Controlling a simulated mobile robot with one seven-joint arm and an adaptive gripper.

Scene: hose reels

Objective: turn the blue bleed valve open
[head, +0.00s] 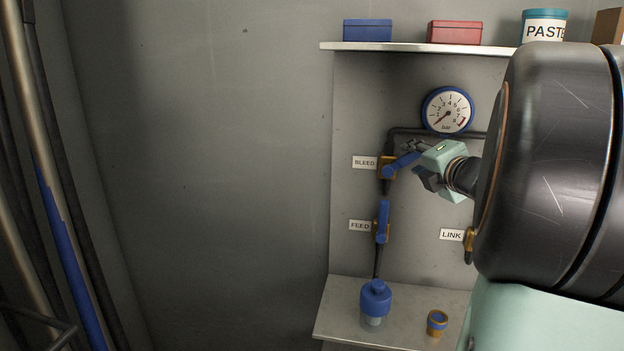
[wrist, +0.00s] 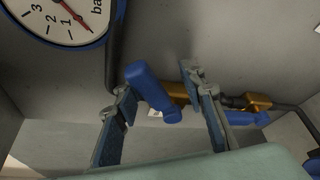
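The bleed valve has a brass body (head: 386,168) beside the BLEED label. Its blue handle (head: 402,164) slants up and right from the body. My gripper (head: 414,160) is at this handle, reaching in from the right. In the wrist view the two fingers of my gripper (wrist: 158,82) are spread apart. The blue bleed handle (wrist: 150,92) lies between them, nearer the left finger. I cannot tell whether either finger touches it. The handle's far part is partly hidden by my gripper in the head view.
Below is the FEED valve with an upright blue handle (head: 382,220). A LINK valve (head: 469,244) sits at right, partly behind my arm. The pressure gauge (head: 448,109) and dark pipe are close above. A lower shelf (head: 345,318) holds a blue-capped jar (head: 375,299) and small cup (head: 437,322).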

